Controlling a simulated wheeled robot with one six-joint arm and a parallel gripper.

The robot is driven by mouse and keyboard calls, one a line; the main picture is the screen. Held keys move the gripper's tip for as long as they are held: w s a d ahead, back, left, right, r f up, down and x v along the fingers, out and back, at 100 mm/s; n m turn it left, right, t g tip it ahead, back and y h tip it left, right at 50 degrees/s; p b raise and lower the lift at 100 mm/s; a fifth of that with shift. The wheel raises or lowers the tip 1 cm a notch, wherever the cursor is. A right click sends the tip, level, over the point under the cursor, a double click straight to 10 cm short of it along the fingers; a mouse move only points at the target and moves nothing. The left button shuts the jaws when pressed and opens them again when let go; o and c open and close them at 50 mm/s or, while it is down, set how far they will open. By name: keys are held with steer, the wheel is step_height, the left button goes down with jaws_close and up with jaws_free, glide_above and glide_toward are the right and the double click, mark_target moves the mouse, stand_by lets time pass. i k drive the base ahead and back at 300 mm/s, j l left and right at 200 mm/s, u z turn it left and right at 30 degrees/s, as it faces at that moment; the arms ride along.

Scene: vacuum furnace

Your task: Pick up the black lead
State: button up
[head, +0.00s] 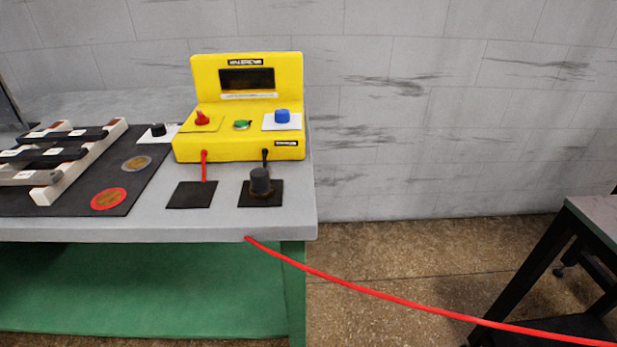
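The black lead's cylindrical end (261,181) stands upright on a small dark square pad (275,199) on the grey bench. A short black cable (265,155) shows between it and the front of the yellow unit (220,147). The cylinder's lower part looks brownish. My gripper is not in this view, so I cannot see where it is or whether it holds anything.
A red cable (400,299) runs from the bench's front edge down to the right. A second dark pad (190,196) lies below a short red lead (204,167). A rack (75,165) stands on the left. Open floor lies right of the grey bench (230,228); another table (597,212) stands far right.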

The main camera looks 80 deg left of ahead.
mark_target(261, 188)
steer(key=u, duration=2.85)
steer(key=j+z, duration=0.15)
steer(key=z, duration=0.3)
steer(key=j+z, duration=0.2)
steer(key=z, duration=0.3)
steer(key=k+j+z, duration=0.2)
steer(key=j, duration=0.3)
steer(key=k+j+z, duration=0.2)
steer(key=j, duration=0.25)
steer(key=k+j+z, duration=0.25)
steer(key=j, duration=0.2)
steer(key=k+j+z, duration=0.2)
steer(key=j, duration=0.25)
